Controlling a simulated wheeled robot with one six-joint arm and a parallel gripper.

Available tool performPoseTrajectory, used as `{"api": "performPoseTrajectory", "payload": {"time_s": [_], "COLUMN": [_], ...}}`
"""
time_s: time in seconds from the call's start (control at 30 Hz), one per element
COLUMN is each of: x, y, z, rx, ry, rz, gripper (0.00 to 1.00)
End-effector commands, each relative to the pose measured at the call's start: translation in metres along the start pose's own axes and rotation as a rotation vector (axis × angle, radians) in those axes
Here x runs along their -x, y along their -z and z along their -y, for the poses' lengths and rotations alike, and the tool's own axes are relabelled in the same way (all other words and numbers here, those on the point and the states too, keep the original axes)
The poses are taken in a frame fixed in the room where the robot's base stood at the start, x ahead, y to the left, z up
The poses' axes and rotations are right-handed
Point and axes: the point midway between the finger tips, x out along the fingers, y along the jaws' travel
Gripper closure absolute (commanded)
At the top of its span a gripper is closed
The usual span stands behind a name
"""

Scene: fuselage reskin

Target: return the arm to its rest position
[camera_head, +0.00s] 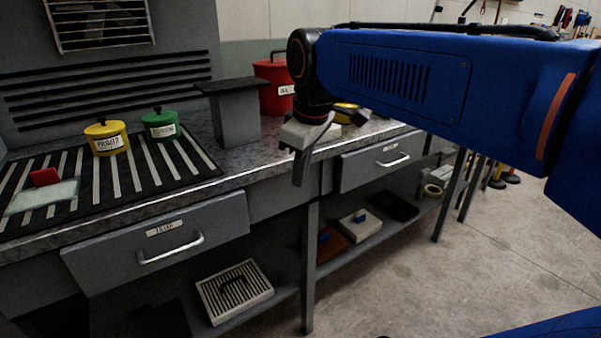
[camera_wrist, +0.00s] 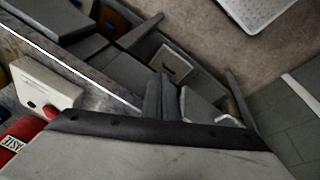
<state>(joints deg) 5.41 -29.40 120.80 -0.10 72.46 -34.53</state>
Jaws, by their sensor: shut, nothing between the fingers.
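My blue arm (camera_head: 400,80) reaches in from the right in the head view, and its wrist bends downward. My gripper (camera_head: 299,180) hangs at the front edge of the workbench (camera_head: 225,182), with its fingers pointing down in front of the drawers. The fingers are together and hold nothing. In the wrist view the dark fingers (camera_wrist: 168,98) show close together at the middle, with the bench edge to their left and the floor beyond.
A yellow canister (camera_head: 106,138), a green canister (camera_head: 160,125) and a red container (camera_head: 275,84) stand on the bench. A grey pedestal (camera_head: 236,112) rises beside my gripper. Two drawers (camera_head: 160,240) are shut. Open floor (camera_head: 480,260) lies to the right.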

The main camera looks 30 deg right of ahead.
Motion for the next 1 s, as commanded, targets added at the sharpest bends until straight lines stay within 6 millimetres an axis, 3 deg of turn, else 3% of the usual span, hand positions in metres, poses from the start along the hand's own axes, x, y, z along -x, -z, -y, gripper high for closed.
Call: {"api": "performPoseTrajectory", "payload": {"time_s": [0.33, 0.47, 0.8, 1.0], "x": [0.000, -0.009, -0.084, -0.113], "y": [0.000, -0.008, -0.073, -0.096], "z": [0.000, 0.009, 0.072, 0.092], "rx": [0.000, -0.037, -0.366, -0.490], "ry": [0.000, -0.003, -0.014, -0.009], "rz": [0.000, -0.010, -0.098, -0.132], "gripper": [1.00, 1.00, 1.00, 1.00]}}
